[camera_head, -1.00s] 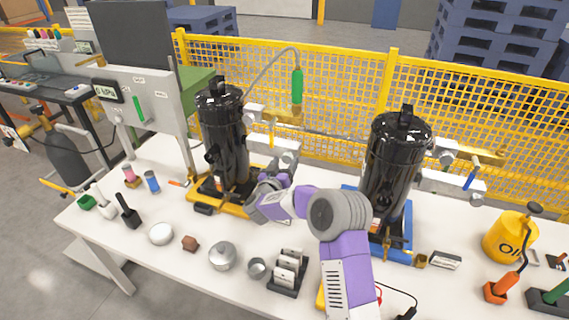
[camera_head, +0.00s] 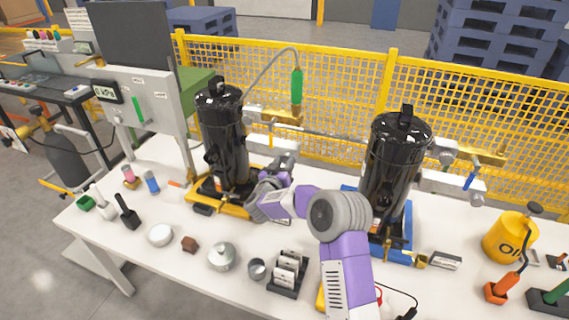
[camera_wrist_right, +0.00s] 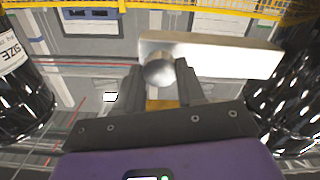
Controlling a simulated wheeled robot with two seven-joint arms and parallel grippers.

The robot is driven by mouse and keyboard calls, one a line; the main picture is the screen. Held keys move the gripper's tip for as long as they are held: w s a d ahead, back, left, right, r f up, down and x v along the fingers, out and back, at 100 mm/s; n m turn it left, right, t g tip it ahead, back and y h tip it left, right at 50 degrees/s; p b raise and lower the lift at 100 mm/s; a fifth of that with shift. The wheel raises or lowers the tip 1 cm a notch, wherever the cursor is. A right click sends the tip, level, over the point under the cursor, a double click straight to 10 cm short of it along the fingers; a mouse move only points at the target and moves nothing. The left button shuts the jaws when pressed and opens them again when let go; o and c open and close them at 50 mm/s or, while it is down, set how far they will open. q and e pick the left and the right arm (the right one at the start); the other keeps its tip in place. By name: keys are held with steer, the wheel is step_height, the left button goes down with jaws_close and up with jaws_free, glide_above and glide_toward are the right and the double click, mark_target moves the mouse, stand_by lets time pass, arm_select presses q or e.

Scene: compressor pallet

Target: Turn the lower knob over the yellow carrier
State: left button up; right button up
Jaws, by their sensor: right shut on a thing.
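The yellow carrier (camera_head: 232,211) is under the left black cylinder (camera_head: 223,137) on the white table. My right gripper (camera_head: 287,160) is beside this cylinder, on its right, at the lower metal valve block. In the right wrist view the round grey knob (camera_wrist_right: 159,70) sits between the two dark fingers of my right gripper (camera_wrist_right: 158,75). They are shut on it. A pale metal block (camera_wrist_right: 225,55) extends right behind the knob. In the head view the gripper mostly hides the knob. My left gripper is not in view.
A second black cylinder (camera_head: 397,165) on a blue carrier (camera_head: 400,250) stands to the right of my arm. A yellow mesh fence (camera_head: 340,90) runs behind the table. A pot (camera_head: 222,257) and small items line the front edge.

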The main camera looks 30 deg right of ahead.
steer(key=m+b, duration=0.3)
steer(key=m, duration=0.1)
steer(key=shift+f+m+b, duration=0.1)
steer(key=shift+m+b, duration=0.2)
steer(key=shift+m, duration=0.1)
steer(key=m+b, duration=0.4)
steer(key=m, duration=0.1)
steer(key=shift+m, duration=0.3)
steer(key=m+b, duration=0.2)
steer(key=shift+s+d+m, duration=0.1)
steer(key=shift+m, duration=0.2)
steer(key=m+b, duration=0.1)
steer(key=m, duration=0.1)
steer(key=shift+m, duration=0.4)
steer(key=m, duration=1.1)
steer(key=shift+m, duration=0.4)
steer(key=m, duration=0.5)
steer(key=shift+f, duration=0.1)
steer(key=m, duration=0.5)
steer(key=shift+m, duration=0.3)
